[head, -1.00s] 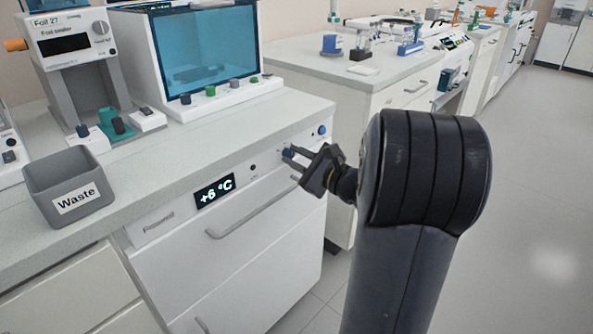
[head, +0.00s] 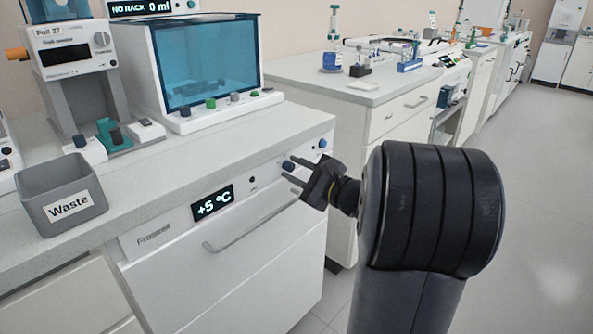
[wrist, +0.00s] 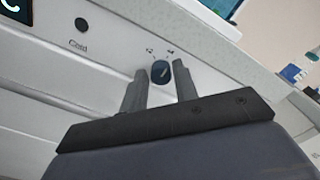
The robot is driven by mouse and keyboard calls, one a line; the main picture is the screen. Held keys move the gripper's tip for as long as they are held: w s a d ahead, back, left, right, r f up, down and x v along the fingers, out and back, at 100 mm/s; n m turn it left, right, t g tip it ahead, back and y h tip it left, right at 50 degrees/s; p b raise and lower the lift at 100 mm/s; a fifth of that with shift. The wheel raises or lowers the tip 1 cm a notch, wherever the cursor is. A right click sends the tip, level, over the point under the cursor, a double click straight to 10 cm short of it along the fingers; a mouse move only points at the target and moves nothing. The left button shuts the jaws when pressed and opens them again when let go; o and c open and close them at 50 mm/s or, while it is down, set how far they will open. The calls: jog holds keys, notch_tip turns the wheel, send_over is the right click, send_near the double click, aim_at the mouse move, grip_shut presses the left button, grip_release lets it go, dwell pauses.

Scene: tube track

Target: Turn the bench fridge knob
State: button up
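The bench fridge (head: 240,260) is a white front under the counter, with a bar handle and a display (head: 212,204) reading +5 °C. Its dark blue knob (head: 288,165) is on the upper panel, right of the display. My gripper (head: 290,171) is at the knob, fingers pointing at the panel. In the wrist view the knob (wrist: 160,71) shows with a light mark on its face, between and just beyond my two fingertips (wrist: 158,80). Gaps show on both sides, so the fingers are apart and not pressing on it.
Another blue knob (head: 323,143) sits right of this one. The door handle (head: 250,225) runs below. A grey Waste bin (head: 62,195) stands on the counter. Open floor lies to the right.

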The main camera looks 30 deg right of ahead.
jog(key=shift+o, duration=1.4)
jog(key=p+v, duration=0.1)
jog(key=v, duration=0.9)
jog(key=shift+s+p, duration=0.35)
jog(key=shift+s, duration=0.05)
jog(key=shift+w+d, duration=0.1)
jog(key=shift+d, duration=0.05)
jog(key=b+x, duration=0.1)
jog(key=x, duration=0.8)
jog(key=shift+w+b, duration=0.35)
jog(key=shift+w+a, duration=0.3)
jog(key=shift+w, duration=0.2)
jog(key=shift+s, duration=0.1)
